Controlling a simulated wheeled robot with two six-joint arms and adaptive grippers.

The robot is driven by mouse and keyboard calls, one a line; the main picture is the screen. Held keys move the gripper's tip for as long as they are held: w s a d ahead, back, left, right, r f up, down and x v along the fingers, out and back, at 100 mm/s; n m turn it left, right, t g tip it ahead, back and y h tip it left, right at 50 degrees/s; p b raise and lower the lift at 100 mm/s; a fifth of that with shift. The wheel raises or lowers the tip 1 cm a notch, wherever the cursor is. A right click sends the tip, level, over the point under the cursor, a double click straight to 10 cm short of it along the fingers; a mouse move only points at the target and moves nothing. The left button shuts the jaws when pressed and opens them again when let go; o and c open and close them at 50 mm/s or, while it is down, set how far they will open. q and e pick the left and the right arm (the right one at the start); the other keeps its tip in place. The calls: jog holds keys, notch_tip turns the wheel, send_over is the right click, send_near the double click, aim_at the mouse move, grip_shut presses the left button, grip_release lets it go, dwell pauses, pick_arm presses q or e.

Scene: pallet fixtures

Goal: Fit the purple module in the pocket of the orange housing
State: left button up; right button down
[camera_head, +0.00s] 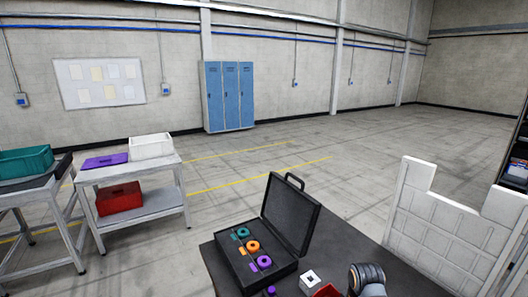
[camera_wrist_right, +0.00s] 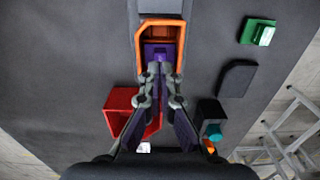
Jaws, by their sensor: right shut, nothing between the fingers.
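In the right wrist view the orange housing (camera_wrist_right: 142,42) is an open rectangular frame at the top middle, on the dark table. The purple module (camera_wrist_right: 157,47) is inside the lower part of its opening; I cannot tell whether it is fully down or level. My right gripper (camera_wrist_right: 160,78) is shut and empty, with its fingertips just below the module in the picture. The fingers hide the housing's near edge and part of the module; touching or apart is unclear. Neither the housing nor the module is clearly seen in the head view. My left gripper is in no view.
A red open bin (camera_wrist_right: 120,101) lies left of my fingers. A green block (camera_wrist_right: 261,32), a black block (camera_wrist_right: 238,79) and a black holder with a teal knob (camera_wrist_right: 213,131) lie right. In the head view an open black case (camera_head: 292,212) holds coloured rings, near a white block (camera_head: 311,282).

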jog(key=shift+f, duration=0.15)
jog(key=shift+f, duration=0.75)
dwell(0.7)
notch_tip(320, 180, up, 5)
jog(key=p, duration=0.7)
jog(key=shift+r, duration=1)
